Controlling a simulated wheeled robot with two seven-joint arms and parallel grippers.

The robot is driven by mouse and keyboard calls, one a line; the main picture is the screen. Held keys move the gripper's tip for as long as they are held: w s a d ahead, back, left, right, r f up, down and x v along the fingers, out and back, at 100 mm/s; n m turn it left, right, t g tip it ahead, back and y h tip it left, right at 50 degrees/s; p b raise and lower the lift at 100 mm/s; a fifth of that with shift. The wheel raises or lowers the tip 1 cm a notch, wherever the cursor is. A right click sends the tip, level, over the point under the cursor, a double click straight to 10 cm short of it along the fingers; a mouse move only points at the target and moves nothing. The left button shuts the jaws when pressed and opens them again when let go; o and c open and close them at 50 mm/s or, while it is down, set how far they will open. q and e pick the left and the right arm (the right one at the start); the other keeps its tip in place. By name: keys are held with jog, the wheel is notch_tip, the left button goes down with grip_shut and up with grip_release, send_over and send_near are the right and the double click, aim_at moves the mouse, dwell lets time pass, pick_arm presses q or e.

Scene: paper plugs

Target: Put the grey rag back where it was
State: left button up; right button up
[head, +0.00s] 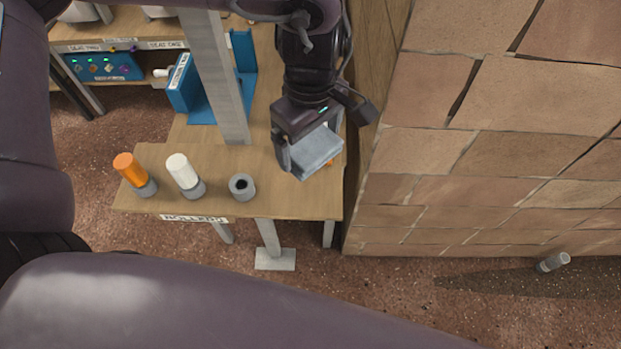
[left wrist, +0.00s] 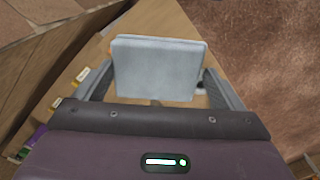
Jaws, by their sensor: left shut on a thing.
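The grey rag (head: 316,152) is a folded, flat grey block held by my left gripper (head: 303,158). In the head view it is over the right end of the wooden table (head: 290,200), by the stone wall. In the left wrist view the rag (left wrist: 158,70) sits between the two fingers of my left gripper (left wrist: 160,95), which are shut on it. I cannot tell whether the rag touches the table top. A bit of orange shows just behind the rag's right edge in the head view. My right gripper is not in view.
On the table stand an orange roller (head: 130,169) and a white roller (head: 183,172) in grey holders, and an empty grey holder (head: 242,186). A blue stand (head: 186,88) is behind. A stone wall (head: 480,150) borders the right. A small grey-white cylinder (head: 553,262) lies on the floor.

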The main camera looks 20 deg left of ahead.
pick_arm(q)
notch_tip(320, 180, down, 9)
jog(key=shift+f, duration=2.3)
jog(key=o, duration=0.6)
jog(key=shift+r, duration=0.15)
notch_tip(320, 180, up, 12)
jog(key=shift+s+f+b, duration=0.1)
jog(key=shift+b, duration=0.25)
